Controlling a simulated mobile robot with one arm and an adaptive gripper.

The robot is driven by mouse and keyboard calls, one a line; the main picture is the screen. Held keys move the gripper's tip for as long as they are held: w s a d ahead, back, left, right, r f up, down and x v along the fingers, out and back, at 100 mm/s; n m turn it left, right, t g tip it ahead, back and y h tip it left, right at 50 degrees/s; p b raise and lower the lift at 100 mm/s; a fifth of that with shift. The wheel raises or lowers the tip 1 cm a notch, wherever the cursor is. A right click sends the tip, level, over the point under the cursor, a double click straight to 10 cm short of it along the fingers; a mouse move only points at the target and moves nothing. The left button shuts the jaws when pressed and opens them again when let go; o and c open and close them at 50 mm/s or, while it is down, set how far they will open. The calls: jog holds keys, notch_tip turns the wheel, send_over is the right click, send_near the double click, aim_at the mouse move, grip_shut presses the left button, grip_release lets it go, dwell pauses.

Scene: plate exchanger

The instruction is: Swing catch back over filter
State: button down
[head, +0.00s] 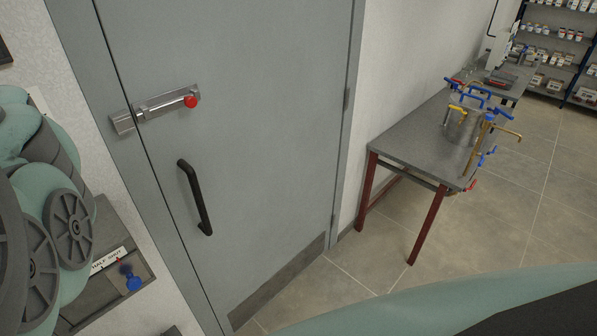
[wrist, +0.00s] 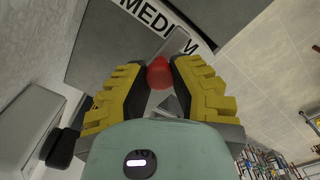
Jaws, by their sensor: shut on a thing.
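In the wrist view my gripper (wrist: 160,74) has its yellow-backed fingers closed on a red knob (wrist: 159,71). The knob appears to sit on a narrow pale metal strip (wrist: 176,43), which looks like the catch. The strip runs up and right from the knob, across a white label reading "MEDI M" (wrist: 145,10), with one letter covered. A dark grey panel (wrist: 98,45) lies behind the label; I cannot tell whether it is the filter. In the head view my gripper and the knob it holds are hidden.
In the head view a grey door (head: 270,130) has a bolt with a red knob (head: 191,101) and a black handle (head: 194,198). A grey wall fixture at left has a blue knob (head: 131,278). A workbench (head: 410,140) with piping stands right; open floor lies in front.

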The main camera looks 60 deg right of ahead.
jog(key=shift+w+f, duration=0.1)
jog(key=c, duration=0.7)
grip_release()
notch_tip(320, 180, up, 12)
jog(key=shift+r, duration=0.1)
